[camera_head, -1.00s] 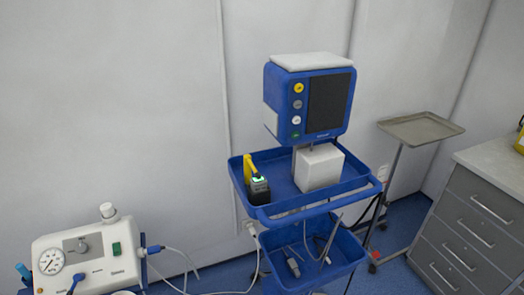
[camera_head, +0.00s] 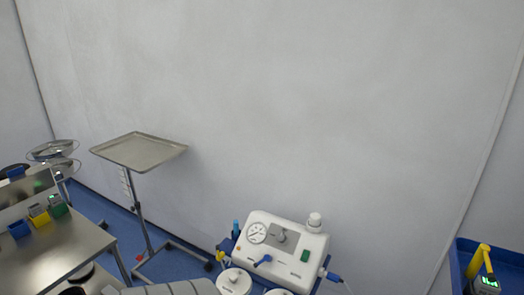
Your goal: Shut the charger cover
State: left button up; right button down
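A small black device with a lit green display (camera_head: 487,284) is at the lower right edge of the head view, partly cut off. A yellow part (camera_head: 479,261) stands up slanted beside it; I cannot tell whether this is the charger cover or whether the two are joined. Both are in a blue tray (camera_head: 463,250), of which only the left part shows. Neither of my grippers is in view.
A white device with a gauge (camera_head: 281,243) and white canisters (camera_head: 234,281) is at bottom centre. A steel tray on a stand (camera_head: 139,151) is at left. A metal table (camera_head: 60,258) holds small coloured bins (camera_head: 39,216). Floor (camera_head: 117,222) shows between them.

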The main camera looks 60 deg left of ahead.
aim_at(21, 185)
jog(key=u, duration=3.35)
jog(key=i+u, duration=0.1)
jog(key=u, duration=0.15)
